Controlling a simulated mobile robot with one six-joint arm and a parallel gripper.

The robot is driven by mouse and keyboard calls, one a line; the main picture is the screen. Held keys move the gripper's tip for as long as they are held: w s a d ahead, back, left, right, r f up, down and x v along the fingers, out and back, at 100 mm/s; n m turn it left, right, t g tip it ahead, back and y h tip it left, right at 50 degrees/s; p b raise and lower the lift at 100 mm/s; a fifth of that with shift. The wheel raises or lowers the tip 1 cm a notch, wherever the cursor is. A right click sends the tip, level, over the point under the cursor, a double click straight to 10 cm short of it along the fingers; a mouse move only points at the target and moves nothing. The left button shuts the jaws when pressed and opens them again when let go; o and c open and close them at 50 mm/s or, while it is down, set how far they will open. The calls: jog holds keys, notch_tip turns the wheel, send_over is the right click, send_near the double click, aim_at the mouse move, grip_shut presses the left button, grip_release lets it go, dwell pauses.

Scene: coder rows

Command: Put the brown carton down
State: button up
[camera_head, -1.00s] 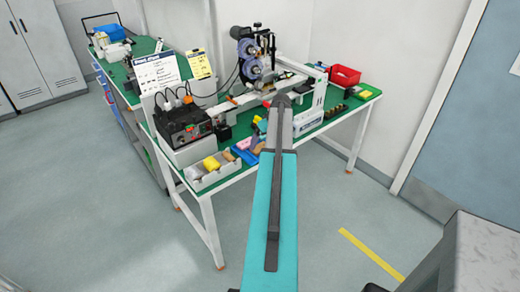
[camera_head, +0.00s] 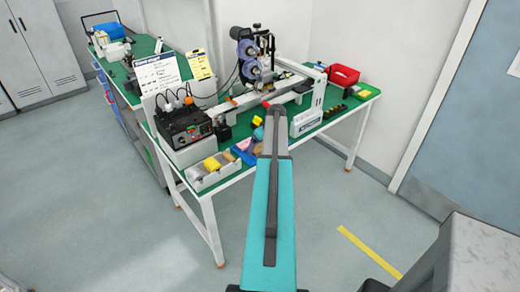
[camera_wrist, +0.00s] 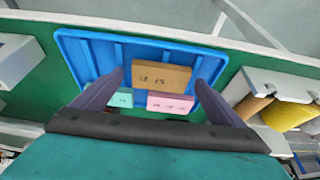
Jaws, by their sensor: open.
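The brown carton (camera_wrist: 162,77) lies in a blue tray (camera_wrist: 80,48) in the wrist view, its marked face showing. A pink carton (camera_wrist: 170,103) and a mint carton (camera_wrist: 122,98) are just below it in the picture, in the same tray. My gripper (camera_wrist: 160,79) is open, with one finger to the left and one to the right of the brown carton. Gaps show between the fingers and the carton, but its exact height over the tray is unclear. In the head view my arm hides the gripper and part of the tray.
A grey bin with yellow and brown items (camera_head: 212,170) stands left of the tray on the green bench. A black control box (camera_head: 185,125), a spool machine (camera_head: 252,55) and a white box (camera_head: 306,121) stand nearby. A red bin (camera_head: 344,75) is at the back right.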

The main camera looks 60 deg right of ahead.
jog(key=shift+c, duration=0.2)
jog(key=c, duration=1.2)
jog(key=shift+o, duration=0.2)
jog(key=shift+r, duration=0.15)
jog(key=shift+r+b, duration=0.75)
jog(key=shift+r, duration=0.35)
jog(key=s+r+b, duration=0.2)
jog(key=s+b, duration=0.3)
jog(key=s, duration=1.1)
jog(key=shift+d+r, duration=0.3)
